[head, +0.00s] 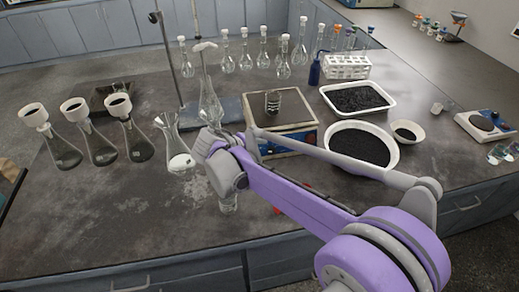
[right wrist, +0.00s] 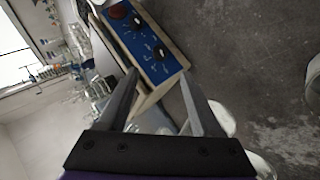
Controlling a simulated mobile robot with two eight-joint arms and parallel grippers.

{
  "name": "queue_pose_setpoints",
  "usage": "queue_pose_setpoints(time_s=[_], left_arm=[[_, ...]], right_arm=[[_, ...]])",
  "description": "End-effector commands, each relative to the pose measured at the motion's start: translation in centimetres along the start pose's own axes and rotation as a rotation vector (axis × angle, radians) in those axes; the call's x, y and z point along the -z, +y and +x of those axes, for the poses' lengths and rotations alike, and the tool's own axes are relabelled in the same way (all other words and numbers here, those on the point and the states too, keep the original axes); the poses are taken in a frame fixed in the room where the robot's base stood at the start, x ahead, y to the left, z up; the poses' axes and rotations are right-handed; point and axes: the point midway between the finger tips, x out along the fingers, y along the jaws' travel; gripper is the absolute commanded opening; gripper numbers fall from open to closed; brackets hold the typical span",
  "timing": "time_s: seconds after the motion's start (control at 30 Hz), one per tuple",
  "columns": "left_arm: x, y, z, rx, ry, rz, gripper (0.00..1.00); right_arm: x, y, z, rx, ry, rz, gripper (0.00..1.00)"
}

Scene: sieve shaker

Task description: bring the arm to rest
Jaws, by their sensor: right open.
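My right arm (head: 300,190) reaches in from the lower right over the bench. Its gripper end is near the bench middle in the head view, mostly hidden behind my wrist. In the right wrist view my right gripper (right wrist: 158,80) is open, with two spread fingers and nothing gripped between them. The device (head: 290,110) with a flat top and blue front stands just behind the arm, with a small striped cylinder (head: 273,103) on it. Its blue knob panel (right wrist: 150,45) shows beyond the fingers in the right wrist view. My left gripper is out of view.
Several flasks with white-rimmed funnels (head: 120,106) stand left. A glass vessel (head: 178,150) is close beside my wrist. A white bowl of black grains (head: 392,155) and a white tray (head: 388,102) lie right. The front left bench top (head: 90,220) is clear.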

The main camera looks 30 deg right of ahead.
Motion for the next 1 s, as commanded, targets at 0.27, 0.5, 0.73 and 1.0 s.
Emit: queue_pose_setpoints(time_s=[0.27,0.5,0.73,1.0], left_arm=[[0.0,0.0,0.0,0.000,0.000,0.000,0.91],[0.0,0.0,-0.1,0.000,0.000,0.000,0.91],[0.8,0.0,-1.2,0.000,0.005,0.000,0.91],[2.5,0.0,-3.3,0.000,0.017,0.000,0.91]], right_arm=[[0.0,0.0,-0.1,0.000,0.000,0.000,0.66],[-0.2,0.0,-0.2,0.005,0.000,0.002,0.66],[-5.3,-0.1,-2.8,0.153,0.013,0.061,0.66],[-15.1,-3.7,-8.1,0.458,0.075,0.228,0.66]])
